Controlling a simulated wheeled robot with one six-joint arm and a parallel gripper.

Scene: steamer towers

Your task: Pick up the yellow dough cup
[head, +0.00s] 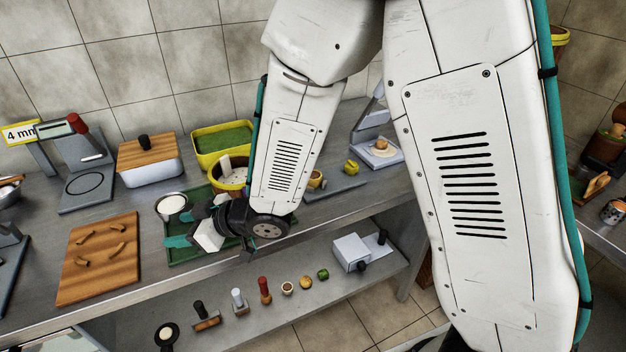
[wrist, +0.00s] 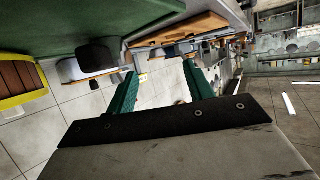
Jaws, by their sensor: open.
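My gripper (head: 170,229) is open over the green tray (head: 190,256), at the left of the yellow tub. Its two teal fingers (wrist: 160,86) are apart in the wrist view, with nothing held between them. A small yellow cup (head: 351,167) stands on the counter near the scale, well to the right of my gripper. Another small yellowish cup with a brown filling (head: 317,179) stands to its left, partly hidden by my arm. I cannot tell which one is the dough cup. Neither cup is recognizable in the wrist view.
A yellow tub (head: 236,172) and a yellow box with a green inside (head: 222,142) stand behind my gripper. A wooden board (head: 97,262) lies at the left. A white cup (head: 173,205) is close to my fingers. The lower shelf (head: 260,325) holds several small items.

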